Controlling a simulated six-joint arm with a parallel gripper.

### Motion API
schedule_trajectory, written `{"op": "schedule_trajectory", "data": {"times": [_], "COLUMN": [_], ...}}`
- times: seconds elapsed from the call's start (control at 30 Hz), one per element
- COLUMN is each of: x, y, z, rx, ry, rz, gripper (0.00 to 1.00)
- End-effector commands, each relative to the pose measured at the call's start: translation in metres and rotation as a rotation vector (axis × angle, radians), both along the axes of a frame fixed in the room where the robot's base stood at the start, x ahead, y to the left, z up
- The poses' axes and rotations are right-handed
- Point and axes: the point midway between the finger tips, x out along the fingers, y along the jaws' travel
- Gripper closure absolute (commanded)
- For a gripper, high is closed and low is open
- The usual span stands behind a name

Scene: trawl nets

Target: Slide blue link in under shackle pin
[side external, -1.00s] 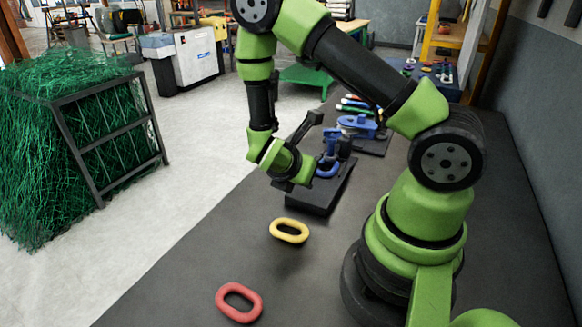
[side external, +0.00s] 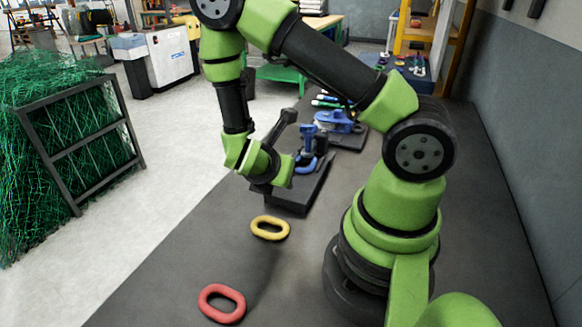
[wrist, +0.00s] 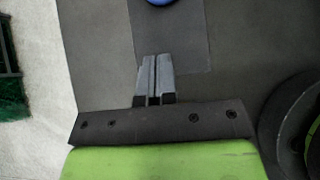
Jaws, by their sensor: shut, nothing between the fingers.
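The blue link (side external: 306,166) lies on a dark base plate (side external: 295,198), at the foot of the blue shackle (side external: 308,136) in the side view. How far the link sits under the shackle pin cannot be made out. My gripper (wrist: 153,62) is shut and empty, its fingers together over the near part of the plate in the wrist view. A blue curved edge, likely the link (wrist: 160,1), shows at the top of that view, ahead of and apart from the fingertips. In the side view my wrist hides the fingertips.
A yellow link (side external: 270,228) and a red link (side external: 222,304) lie on the dark bench nearer the camera. A blue clamp-like tool (side external: 338,122) and other coloured items sit behind the plate. A green net in a metal frame (side external: 75,150) stands on the floor at left.

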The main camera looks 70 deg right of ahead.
Motion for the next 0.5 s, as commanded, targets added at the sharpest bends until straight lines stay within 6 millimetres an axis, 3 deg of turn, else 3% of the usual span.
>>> {"op": "schedule_trajectory", "data": {"times": [0.2, 0.5], "x": [-0.002, -0.001], "y": [-0.034, -0.066], "z": [-0.033, -0.029], "rx": [0.001, 0.001], "ry": [0.001, -0.003], "rz": [-0.008, -0.003], "gripper": [1.00, 1.00]}}
